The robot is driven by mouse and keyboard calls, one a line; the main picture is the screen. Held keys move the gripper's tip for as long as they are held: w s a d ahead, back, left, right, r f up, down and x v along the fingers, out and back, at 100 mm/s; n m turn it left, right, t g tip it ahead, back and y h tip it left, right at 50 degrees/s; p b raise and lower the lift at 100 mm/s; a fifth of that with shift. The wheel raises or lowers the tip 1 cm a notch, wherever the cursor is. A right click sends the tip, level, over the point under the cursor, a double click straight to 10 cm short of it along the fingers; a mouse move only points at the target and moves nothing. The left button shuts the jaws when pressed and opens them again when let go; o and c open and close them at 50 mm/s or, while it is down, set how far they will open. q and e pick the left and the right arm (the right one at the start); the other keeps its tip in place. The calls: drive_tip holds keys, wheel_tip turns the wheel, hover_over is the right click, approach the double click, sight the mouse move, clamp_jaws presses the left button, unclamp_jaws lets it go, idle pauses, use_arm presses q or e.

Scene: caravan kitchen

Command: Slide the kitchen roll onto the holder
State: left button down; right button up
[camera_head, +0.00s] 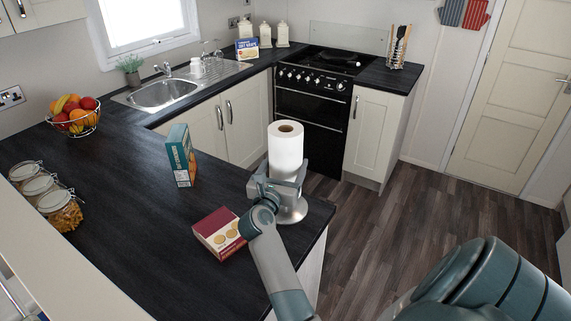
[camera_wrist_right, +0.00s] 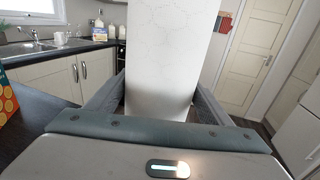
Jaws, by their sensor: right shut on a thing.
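The white kitchen roll (camera_head: 285,148) stands upright at the counter's near right corner, its brown core open at the top. My right gripper (camera_head: 281,177) is shut on its lower part; in the right wrist view the roll (camera_wrist_right: 166,60) rises between the two fingers (camera_wrist_right: 160,105). The holder's round metal base (camera_head: 293,211) shows on the counter, directly below the roll and gripper. No post shows above the roll. The gripper hides the space between roll and base, so I cannot tell how far the roll is over the post. My left gripper is not in view.
On the dark counter (camera_head: 130,200), a red biscuit box (camera_head: 219,233) lies left of the holder and a teal box (camera_head: 181,156) stands farther back. Glass jars (camera_head: 60,210) and a fruit basket (camera_head: 74,118) are at the left. Open floor (camera_head: 400,220) lies to the right.

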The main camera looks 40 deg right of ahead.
drive_tip(key=shift+f+b, duration=1.75)
drive_tip(key=shift+f, duration=0.5)
drive_tip(key=o, duration=1.3)
drive_tip(key=shift+c, duration=0.2)
drive_tip(key=shift+a+f, duration=0.1)
drive_tip(key=b+v, duration=0.2)
drive_tip(key=v, duration=0.5)
drive_tip(key=shift+s+b, duration=0.15)
drive_tip(key=shift+b, duration=0.25)
